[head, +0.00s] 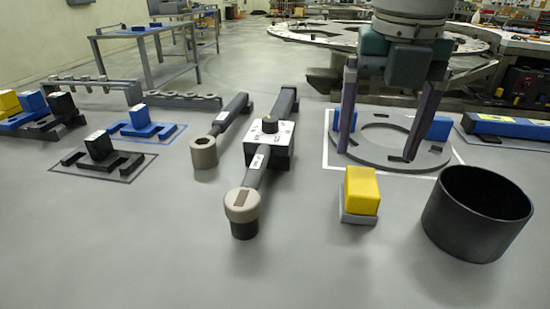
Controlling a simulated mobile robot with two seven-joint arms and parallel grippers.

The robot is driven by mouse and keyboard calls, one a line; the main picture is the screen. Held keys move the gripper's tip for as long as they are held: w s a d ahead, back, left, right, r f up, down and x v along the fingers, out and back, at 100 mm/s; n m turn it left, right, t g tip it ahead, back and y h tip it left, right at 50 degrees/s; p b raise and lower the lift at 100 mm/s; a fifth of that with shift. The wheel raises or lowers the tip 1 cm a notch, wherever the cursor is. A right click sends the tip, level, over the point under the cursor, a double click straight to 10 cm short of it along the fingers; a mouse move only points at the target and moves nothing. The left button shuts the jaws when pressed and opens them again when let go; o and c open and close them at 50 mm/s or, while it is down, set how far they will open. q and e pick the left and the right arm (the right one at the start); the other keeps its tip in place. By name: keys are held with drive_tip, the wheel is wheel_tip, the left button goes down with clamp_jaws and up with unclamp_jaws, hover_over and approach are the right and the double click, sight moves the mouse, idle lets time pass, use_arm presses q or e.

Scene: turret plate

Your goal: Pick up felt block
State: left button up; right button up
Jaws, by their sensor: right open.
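The felt block appears to be the yellow block (361,190) with a grey pad under it, standing upright on the grey surface right of centre. My right gripper (376,154) points down from the top right with its two fingers wide apart and nothing between them. In the picture its fingertips are above and behind the yellow block, over the round grey plate (380,157). The gripper does not touch the block. My left gripper is out of view.
A black open bin (478,213) stands just right of the block. A torque tool with a white box (269,144) lies to the left. Blue blocks (438,128) sit on the plate. Black and blue parts (102,155) lie far left. The front surface is clear.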

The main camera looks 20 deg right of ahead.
sight(362, 180)
drive_tip(key=f, duration=0.5)
drive_tip(key=w+f, duration=0.1)
drive_tip(key=f, duration=0.1)
drive_tip(key=shift+w+d+f, duration=0.1)
drive_tip(key=shift+f, duration=0.3)
clamp_jaws()
idle(0.3)
